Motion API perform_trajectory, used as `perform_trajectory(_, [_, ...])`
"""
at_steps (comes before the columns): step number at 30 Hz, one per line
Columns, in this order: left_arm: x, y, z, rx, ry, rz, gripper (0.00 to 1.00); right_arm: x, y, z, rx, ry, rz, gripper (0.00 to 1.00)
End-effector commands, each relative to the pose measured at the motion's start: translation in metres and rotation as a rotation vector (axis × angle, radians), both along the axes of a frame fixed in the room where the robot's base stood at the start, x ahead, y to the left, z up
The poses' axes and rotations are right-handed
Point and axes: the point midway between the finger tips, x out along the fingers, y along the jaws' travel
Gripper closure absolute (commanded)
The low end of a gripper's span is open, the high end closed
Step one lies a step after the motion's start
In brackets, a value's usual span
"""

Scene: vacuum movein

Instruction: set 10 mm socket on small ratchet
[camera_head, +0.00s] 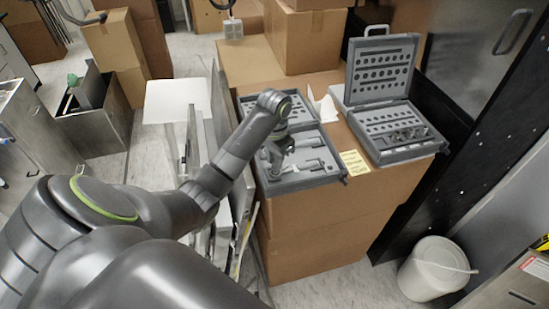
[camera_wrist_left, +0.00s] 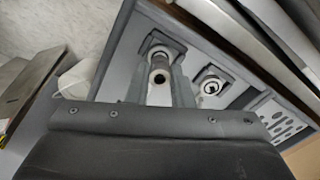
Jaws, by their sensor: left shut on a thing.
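My left gripper (camera_head: 276,160) reaches down over the front tray of the left grey case (camera_head: 330,180). In the left wrist view its two fingers (camera_wrist_left: 160,92) are shut on a small silver cylinder with a dark hole, seemingly the socket (camera_wrist_left: 160,76). The socket lines up in the picture with a ratchet head (camera_wrist_left: 163,47) lying in the tray; I cannot tell whether they touch. A second ratchet head (camera_wrist_left: 210,87) lies beside it, to the right. In the head view the ratchets (camera_head: 312,162) are partly hidden by my gripper. My right gripper is not in view.
An open grey socket case (camera_head: 439,148) with several sockets (camera_head: 408,134) stands to the right. A yellow note (camera_head: 354,162) lies between the cases on the cardboard boxes (camera_head: 330,225). Leaning panels (camera_head: 210,150) stand close left of the left case. A white bucket (camera_head: 432,270) is on the floor.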

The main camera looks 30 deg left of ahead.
Motion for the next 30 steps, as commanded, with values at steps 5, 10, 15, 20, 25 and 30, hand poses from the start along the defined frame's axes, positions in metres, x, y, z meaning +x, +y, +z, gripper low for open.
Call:
perform_trajectory(5, [0.0, 0.0, 0.0, 0.0, 0.0, 0.0, 1.0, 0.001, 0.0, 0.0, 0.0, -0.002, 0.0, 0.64])
perform_trajectory(10, [0.0, 0.0, -0.003, 0.0, 0.0, 0.0, 1.0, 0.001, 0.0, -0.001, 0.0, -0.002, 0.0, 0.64])
perform_trajectory(15, [0.0, 0.0, -0.007, -0.001, 0.0, 0.0, 1.0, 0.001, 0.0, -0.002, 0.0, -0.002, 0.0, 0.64])
perform_trajectory(20, [0.0, 0.0, -0.01, 0.0, 0.0, 0.0, 1.0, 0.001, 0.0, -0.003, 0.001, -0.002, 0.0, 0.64])
perform_trajectory(25, [0.0, 0.0, -0.012, 0.0, 0.0, 0.0, 0.73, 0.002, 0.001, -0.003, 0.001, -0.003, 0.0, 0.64])
perform_trajectory(30, [0.0, 0.0, -0.012, 0.0, 0.0, 0.0, 0.71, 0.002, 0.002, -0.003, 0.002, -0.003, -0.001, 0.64])
